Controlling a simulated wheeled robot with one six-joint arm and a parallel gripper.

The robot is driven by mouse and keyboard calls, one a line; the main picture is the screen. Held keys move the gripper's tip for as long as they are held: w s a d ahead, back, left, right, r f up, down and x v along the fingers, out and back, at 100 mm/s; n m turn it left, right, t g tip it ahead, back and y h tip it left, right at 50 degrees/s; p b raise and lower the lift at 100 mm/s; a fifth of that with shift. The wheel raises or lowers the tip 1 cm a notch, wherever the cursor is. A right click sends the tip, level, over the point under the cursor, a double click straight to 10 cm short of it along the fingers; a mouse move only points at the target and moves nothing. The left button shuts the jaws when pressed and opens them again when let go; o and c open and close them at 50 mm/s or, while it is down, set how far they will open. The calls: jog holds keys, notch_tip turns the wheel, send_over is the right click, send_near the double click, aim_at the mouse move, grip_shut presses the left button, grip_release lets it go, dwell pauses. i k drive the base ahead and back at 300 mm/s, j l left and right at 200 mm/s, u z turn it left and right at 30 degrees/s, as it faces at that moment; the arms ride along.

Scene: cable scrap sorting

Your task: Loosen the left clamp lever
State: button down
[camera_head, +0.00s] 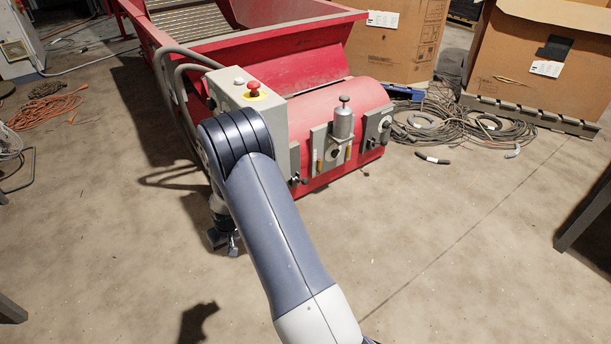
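The red machine (345,105) stands ahead with a grey vertical cylinder unit (343,122) on its front. A small yellow handle (319,167) is at the lower left of this unit, and a second yellow handle (347,153) is at its lower right. A dark knob-like fitting (297,181) sits further left on the machine's front, close to my arm. I cannot tell which of these is the left clamp lever. My gripper (224,243) hangs pointing down at the left of the machine, apart from these parts. It is small and partly behind my arm; its opening is unclear.
A grey control box (275,118) with a red emergency button (254,87) stands beside my arm. Coiled cables (425,125) and cardboard boxes (560,65) are at the right. Orange cable (45,110) lies at the far left. The floor in front is clear.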

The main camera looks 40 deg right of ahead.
aim_at(304, 181)
jog(key=i+l+z, duration=0.2)
jog(key=z, duration=0.15)
jog(key=i+l+z, duration=0.45)
jog(key=l, duration=0.2)
jog(key=i+l+z, duration=0.15)
jog(key=l, duration=0.2)
jog(key=i+l+u, duration=0.3)
jog(key=u, duration=0.15)
jog(key=i+l+u, duration=0.25)
jog(key=l+u, duration=0.25)
jog(key=j, duration=0.1)
